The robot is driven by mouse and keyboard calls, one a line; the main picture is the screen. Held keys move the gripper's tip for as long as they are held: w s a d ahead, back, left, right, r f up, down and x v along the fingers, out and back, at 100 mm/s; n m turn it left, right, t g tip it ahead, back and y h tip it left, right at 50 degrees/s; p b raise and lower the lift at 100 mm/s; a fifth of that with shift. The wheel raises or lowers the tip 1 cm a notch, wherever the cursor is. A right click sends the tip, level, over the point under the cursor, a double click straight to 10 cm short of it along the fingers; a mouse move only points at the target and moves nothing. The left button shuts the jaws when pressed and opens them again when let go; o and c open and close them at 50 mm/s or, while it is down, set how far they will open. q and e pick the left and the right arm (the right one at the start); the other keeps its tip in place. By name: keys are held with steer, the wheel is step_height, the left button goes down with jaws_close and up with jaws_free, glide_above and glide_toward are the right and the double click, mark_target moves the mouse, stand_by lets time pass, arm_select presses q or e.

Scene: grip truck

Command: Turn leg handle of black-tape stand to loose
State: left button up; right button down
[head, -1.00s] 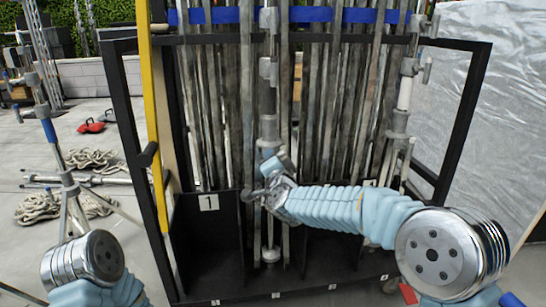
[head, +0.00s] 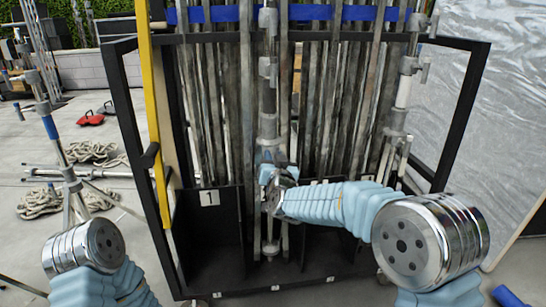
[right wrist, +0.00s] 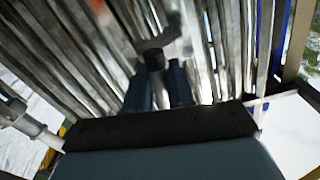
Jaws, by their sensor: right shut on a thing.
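The black-tape stand (head: 267,95) stands upright in the middle of the cart, a grey metal pole with a black band. Its leg handle (right wrist: 154,60) shows in the right wrist view as a dark knob at my fingertips. My right gripper (head: 268,172) is at the stand's lower collar, shut on the leg handle. In the right wrist view its two blue-grey fingers (right wrist: 160,88) lie on either side of the knob, which partly hides between them. The exact handle angle is hard to tell. My left gripper is out of view; only my left arm shows at the lower left.
A black-framed cart (head: 127,110) holds several metal poles behind a blue strap (head: 310,13). A stand with a white band (head: 404,92) is at the right, and a blue-taped stand (head: 50,128) at the left. Coiled rope (head: 40,202) lies on the floor.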

steer(key=shift+f+n, duration=0.15)
steer(key=shift+n, duration=0.25)
steer(key=c, duration=1.1)
jaws_free()
steer(key=shift+o, duration=0.2)
steer(key=s+d, duration=0.2)
steer(key=s, duration=1.1)
steer(key=shift+s+b, duration=0.3)
steer(key=shift+b, duration=0.1)
